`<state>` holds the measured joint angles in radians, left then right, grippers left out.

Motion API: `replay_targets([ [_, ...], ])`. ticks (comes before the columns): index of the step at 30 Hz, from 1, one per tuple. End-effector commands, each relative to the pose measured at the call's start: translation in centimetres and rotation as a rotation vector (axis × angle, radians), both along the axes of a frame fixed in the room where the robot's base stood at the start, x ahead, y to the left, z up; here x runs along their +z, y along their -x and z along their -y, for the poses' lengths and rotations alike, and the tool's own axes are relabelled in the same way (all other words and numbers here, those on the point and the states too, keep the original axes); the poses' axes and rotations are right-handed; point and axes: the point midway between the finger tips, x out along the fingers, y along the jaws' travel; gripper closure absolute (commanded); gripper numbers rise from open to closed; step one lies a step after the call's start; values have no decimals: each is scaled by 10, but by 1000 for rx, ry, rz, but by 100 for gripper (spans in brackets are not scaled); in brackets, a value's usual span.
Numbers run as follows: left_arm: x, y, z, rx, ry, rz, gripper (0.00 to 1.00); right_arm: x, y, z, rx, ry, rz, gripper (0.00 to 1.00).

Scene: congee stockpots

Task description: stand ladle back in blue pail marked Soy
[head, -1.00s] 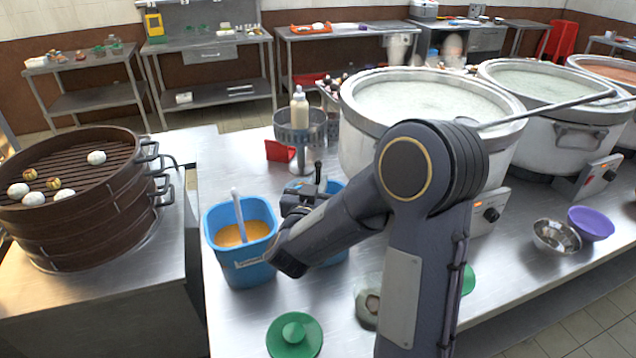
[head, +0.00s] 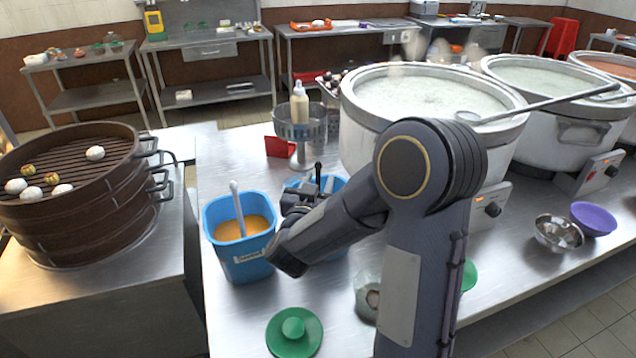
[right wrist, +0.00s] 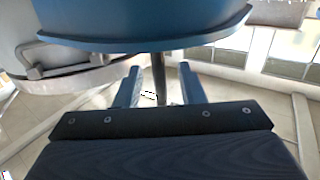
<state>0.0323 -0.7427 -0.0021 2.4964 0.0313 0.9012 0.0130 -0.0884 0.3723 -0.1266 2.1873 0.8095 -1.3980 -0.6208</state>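A long steel ladle (head: 540,104) lies across the rim of the nearest stockpot, its bowl at the left end. A blue pail (head: 245,265) holds orange liquid and a pale-handled ladle (head: 238,208); its label is too small to read surely. A second blue pail (head: 336,184) stands behind my right forearm, its label hidden. My right gripper (head: 312,190) is at this pail, partly hidden by its own arm. In the right wrist view its fingers (right wrist: 160,88) are apart, with a thin dark upright rod (right wrist: 158,75) between them, apparently untouched. My left gripper is out of view.
The large stockpot (head: 360,130) stands behind my right arm. A perforated steel holder with a bottle (head: 300,105) is behind the pails. A green lid (head: 294,332) lies in front. Steamer baskets (head: 80,215) stand left; steel and purple bowls (head: 592,219) lie right.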

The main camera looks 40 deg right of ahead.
Motion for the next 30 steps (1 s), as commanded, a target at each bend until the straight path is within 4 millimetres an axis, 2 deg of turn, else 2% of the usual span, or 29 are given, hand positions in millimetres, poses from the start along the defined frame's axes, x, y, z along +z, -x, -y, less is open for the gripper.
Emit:
replay_targets([
  [5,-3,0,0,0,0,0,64,-1,10,-13,4,-1,2,64],
  [12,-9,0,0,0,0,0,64,-1,36,-45,5,0,1,64],
  [18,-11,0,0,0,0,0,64,0,48,-59,1,1,1,64],
  [26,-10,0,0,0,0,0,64,1,48,-60,21,-23,6,64],
  [30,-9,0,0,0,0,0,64,4,36,-67,152,-150,32,64],
])
